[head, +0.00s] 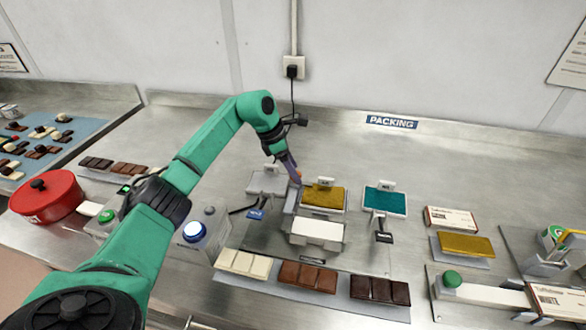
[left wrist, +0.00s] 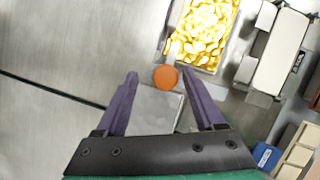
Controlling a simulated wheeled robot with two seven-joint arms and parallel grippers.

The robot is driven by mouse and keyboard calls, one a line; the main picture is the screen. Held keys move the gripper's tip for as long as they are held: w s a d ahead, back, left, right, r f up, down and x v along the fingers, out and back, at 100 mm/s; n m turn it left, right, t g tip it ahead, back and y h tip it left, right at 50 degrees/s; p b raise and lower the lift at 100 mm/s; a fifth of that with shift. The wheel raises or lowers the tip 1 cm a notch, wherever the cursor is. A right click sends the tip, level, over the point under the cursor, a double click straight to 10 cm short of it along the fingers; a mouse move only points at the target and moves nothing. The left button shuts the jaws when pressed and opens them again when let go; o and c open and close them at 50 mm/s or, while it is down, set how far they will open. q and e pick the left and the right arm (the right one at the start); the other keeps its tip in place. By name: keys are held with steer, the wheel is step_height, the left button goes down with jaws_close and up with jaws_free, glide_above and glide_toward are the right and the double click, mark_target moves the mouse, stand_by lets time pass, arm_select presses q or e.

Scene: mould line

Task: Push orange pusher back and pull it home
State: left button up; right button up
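The orange pusher's round knob (left wrist: 165,77) shows between my left gripper's fingertips in the left wrist view, with a gap on both sides. My left gripper (left wrist: 159,74) is open, its purple fingers on either side of the knob. In the head view my left gripper (head: 295,179) points down at the left edge of the gold-filled tray (head: 325,196); the knob is mostly hidden there by the fingers. The gold tray also shows in the left wrist view (left wrist: 205,32). A white block (head: 317,231) sits in front of the gold tray. My right gripper is not in view.
A grey plate (head: 267,184) lies left of the gold tray, and a teal tray (head: 385,201) stands to its right. Chocolate bars (head: 308,275) lie in front. A red pot (head: 46,195) and a blue-lit button (head: 194,231) are at left. The bench behind is clear.

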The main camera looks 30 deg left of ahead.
arm_select(q)
steer(key=b+v, duration=0.2)
steer(key=v, duration=1.2)
steer(key=shift+r, duration=0.3)
steer(key=shift+s+f, duration=0.1)
